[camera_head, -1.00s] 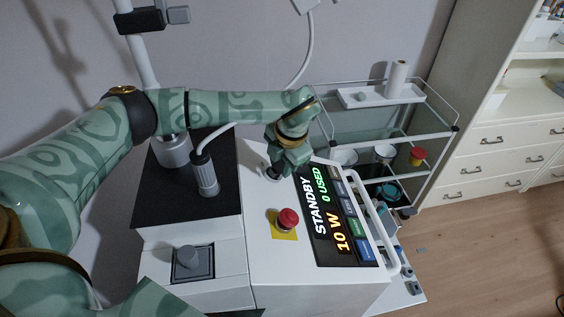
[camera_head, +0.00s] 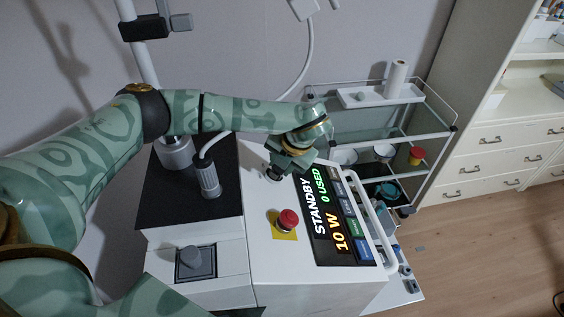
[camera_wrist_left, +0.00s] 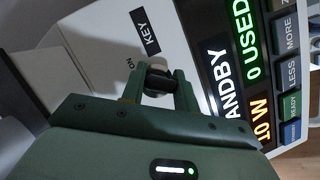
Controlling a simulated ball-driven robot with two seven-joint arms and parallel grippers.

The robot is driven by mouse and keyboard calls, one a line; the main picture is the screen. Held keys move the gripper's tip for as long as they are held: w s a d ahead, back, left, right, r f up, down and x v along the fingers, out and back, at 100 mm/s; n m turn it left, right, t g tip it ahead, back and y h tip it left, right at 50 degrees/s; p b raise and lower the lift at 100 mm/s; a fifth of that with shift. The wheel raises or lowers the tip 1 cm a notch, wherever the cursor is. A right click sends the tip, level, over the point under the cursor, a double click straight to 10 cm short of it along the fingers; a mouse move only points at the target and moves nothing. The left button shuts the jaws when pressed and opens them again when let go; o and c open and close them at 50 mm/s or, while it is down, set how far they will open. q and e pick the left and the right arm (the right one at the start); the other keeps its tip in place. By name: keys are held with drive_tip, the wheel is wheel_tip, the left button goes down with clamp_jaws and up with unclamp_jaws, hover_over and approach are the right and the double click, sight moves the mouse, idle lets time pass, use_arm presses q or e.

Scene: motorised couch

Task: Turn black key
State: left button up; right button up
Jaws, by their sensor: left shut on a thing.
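The black key (camera_wrist_left: 158,70) sits in its switch on the white sloped panel of the machine, below a black "KEY" label (camera_wrist_left: 146,32). My left gripper (camera_head: 275,173) points down onto the switch at the panel's upper left, and its jaws are shut on the key. In the left wrist view, the gripper's fingers (camera_wrist_left: 159,84) stand either side of the key and partly hide it. The display (camera_head: 327,217) beside it reads "STANDBY", "10 W" and "0 USED". My right gripper is not in view.
A red mushroom button (camera_head: 288,219) on a yellow plate stands just below the key on the panel. A grey handpiece (camera_head: 208,178) stands on the black top to the left. A white-railed trolley (camera_head: 400,125) is behind to the right.

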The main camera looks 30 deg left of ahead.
use_arm(q)
drive_tip(key=shift+n+y, duration=0.3)
drive_tip(key=shift+n, duration=0.3)
drive_tip(key=shift+n+y+p, duration=0.3)
drive_tip(key=shift+n+p, duration=0.1)
drive_tip(key=shift+n, duration=0.5)
drive_tip(key=shift+a+n, duration=0.1)
drive_tip(key=shift+n, duration=0.4)
drive_tip(key=shift+n+g+y, duration=0.3)
drive_tip(key=shift+n+y, duration=0.3)
drive_tip(key=shift+n, duration=0.2)
drive_tip(key=o, duration=1)
drive_tip(key=shift+r, duration=0.1)
